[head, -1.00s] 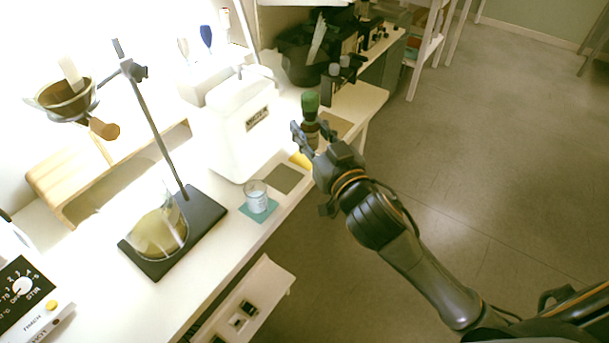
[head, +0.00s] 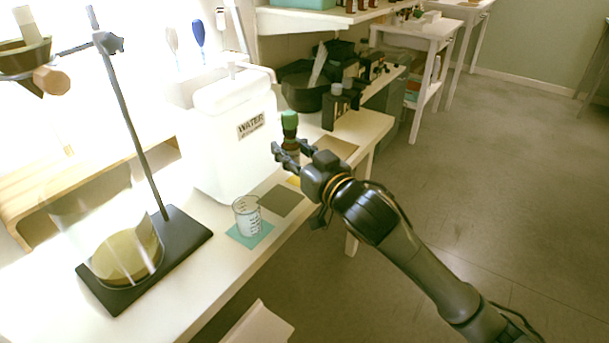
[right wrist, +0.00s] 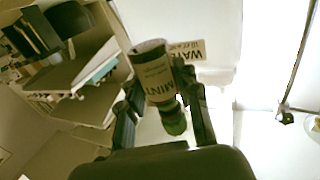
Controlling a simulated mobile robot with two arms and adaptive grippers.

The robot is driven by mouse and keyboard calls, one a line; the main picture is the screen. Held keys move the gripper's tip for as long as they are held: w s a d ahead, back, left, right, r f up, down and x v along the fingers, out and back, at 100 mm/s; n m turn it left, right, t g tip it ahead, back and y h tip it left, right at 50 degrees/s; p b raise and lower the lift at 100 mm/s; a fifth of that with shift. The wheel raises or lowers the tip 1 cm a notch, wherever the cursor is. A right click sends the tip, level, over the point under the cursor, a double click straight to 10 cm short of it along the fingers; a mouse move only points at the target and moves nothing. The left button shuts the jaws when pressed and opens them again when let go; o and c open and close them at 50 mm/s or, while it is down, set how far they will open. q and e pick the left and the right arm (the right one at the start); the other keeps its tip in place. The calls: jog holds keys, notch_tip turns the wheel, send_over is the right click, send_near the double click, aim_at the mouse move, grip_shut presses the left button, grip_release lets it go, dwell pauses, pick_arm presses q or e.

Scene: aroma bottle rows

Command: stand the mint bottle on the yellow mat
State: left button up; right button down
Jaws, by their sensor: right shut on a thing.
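The mint bottle (head: 289,126) has a green cap and a dark body. Its label reads MINT in the right wrist view (right wrist: 155,75). My right gripper (head: 289,153) is shut around the bottle's body, and the bottle looks about upright in the head view. A corner of the yellow mat (head: 294,181) shows just below the gripper, and the rest is hidden behind it. Whether the bottle's base touches anything is hidden. In the right wrist view the fingers (right wrist: 160,92) lie on both sides of the bottle. My left gripper is not in view.
A white water container (head: 232,150) stands left of the bottle. An olive mat (head: 276,201) and a teal mat (head: 243,240) with a beaker (head: 247,214) lie nearer. A brown mat (head: 339,146) and dark boxes (head: 340,108) are beyond. A ring stand (head: 190,235) is at left.

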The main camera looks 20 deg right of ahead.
jog(key=w+d+f, duration=0.1)
jog(key=w+f, duration=0.1)
jog(key=w+d+f+b, duration=0.1)
jog(key=w+d+f, duration=0.1)
jog(key=w, duration=0.1)
jog(key=w+d+f+b, duration=0.1)
jog(key=w+d+f, duration=0.1)
jog(key=f, duration=0.1)
jog(key=shift+w, duration=0.3)
jog(key=shift+w+d+f, duration=0.1)
jog(key=shift+w+f, duration=0.2)
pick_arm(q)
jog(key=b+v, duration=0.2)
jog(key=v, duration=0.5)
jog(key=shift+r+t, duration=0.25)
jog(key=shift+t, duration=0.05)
pick_arm(e)
jog(key=shift+w+d+f, duration=0.1)
jog(key=shift+w+f, duration=0.05)
jog(key=shift+f, duration=0.8)
jog(key=shift+w+d+f, duration=0.1)
jog(key=shift+f, duration=0.85)
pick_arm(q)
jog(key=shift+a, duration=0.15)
pick_arm(e)
jog(key=shift+f, duration=0.15)
jog(key=c, duration=1)
grip_release()
jog(key=shift+o, duration=0.2)
